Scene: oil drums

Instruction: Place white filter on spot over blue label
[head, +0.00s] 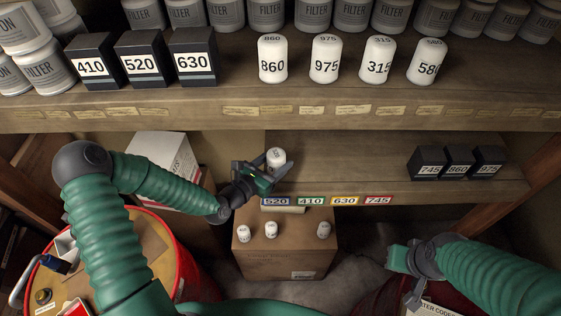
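A white filter (275,155) with a dark number too small to read is upright at the lower shelf's left front, above and behind the blue 520 label (276,202). My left gripper (267,172) is at the filter's lower part, its fingers spread on either side; the gripper partly hides the filter's base, so contact with the shelf is unclear. Several small white filters (271,229) stand on a cardboard box (284,256) below. My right gripper (416,291) is low at the right, away from the shelf; its opening is unclear.
Green, yellow and red labels continue along the lower shelf (350,168) edge. Black boxes (458,163) stand at its right; its middle is clear. Larger white filters (325,60) and black boxes (141,58) line the upper shelf. A red-rimmed drum (153,236) is at lower left.

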